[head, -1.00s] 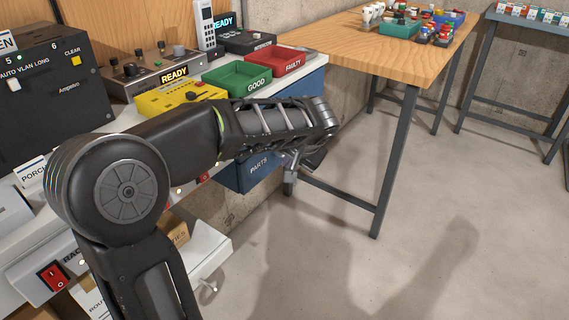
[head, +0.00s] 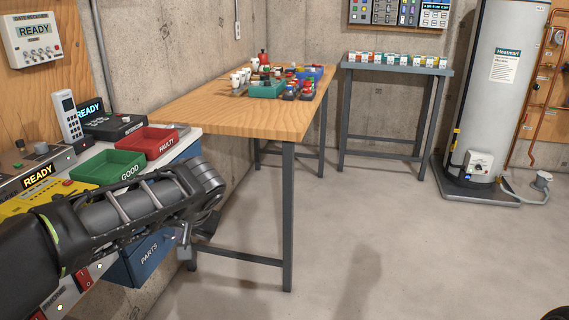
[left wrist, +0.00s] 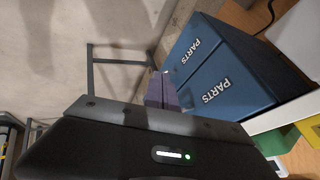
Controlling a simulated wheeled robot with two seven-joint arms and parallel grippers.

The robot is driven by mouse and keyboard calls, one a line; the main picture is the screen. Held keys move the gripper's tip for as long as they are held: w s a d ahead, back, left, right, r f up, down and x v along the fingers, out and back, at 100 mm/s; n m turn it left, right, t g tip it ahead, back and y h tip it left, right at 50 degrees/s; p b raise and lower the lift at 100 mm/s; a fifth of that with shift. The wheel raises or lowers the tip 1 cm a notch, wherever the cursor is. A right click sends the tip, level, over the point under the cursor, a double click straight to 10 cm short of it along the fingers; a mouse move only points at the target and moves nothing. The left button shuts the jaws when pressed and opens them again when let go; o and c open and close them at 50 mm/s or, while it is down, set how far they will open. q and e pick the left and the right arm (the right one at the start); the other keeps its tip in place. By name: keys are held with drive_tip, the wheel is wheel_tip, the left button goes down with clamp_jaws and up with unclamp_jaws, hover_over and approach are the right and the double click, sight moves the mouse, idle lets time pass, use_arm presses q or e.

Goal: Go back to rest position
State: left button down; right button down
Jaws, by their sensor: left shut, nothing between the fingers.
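My left arm comes in from the left in the head view, in front of the workbench. My left gripper (head: 184,247) hangs beyond the wrist, beside the blue parts bin, and is small and partly hidden by the arm. It is shut with nothing visible in it. In the left wrist view the blue parts bins (left wrist: 222,75) lie close beyond the gripper body. My right gripper is not in view.
A green GOOD tray (head: 108,168) and a red FAULTY tray (head: 153,141) sit on the bench beside my arm. A wooden table (head: 225,113) with small items stands beyond. A grey side table (head: 395,68) and a water heater (head: 500,80) stand farther back. The floor at right is clear.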

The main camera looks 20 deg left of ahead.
use_arm(q)
drive_tip(key=w+d+f+m+t+h, duration=0.1)
drive_tip(key=w+d+f+m+h, duration=0.15)
drive_tip(key=d, duration=0.35)
drive_tip(key=w+d+f+m+t+h, duration=0.1)
drive_tip(key=w+d+f+h, duration=0.15)
drive_tip(key=d, duration=0.25)
drive_tip(key=s+d+f+h, duration=0.1)
drive_tip(key=d+f+h, duration=0.3)
drive_tip(key=d+f, duration=1)
drive_tip(key=s+d+f+n+g, duration=0.1)
drive_tip(key=s+d+f, duration=0.1)
drive_tip(key=s+f, duration=0.5)
drive_tip(key=s+d+f+n+g, duration=0.1)
drive_tip(key=s+f, duration=0.2)
drive_tip(key=f, duration=0.7)
drive_tip(key=s+d+f+n+g, duration=0.1)
drive_tip(key=s+f+g, duration=0.1)
drive_tip(key=s+f, duration=0.4)
drive_tip(key=s+f+n+g, duration=0.1)
drive_tip(key=s+f+g, duration=0.15)
drive_tip(key=s, duration=0.55)
wheel_tip(320, 180, up, 17)
drive_tip(key=s+h+p, duration=0.1)
drive_tip(key=p, duration=1.7)
drive_tip(key=shift+s+t, duration=0.15)
drive_tip(key=shift+t, duration=0.2)
drive_tip(key=shift+f, duration=0.15)
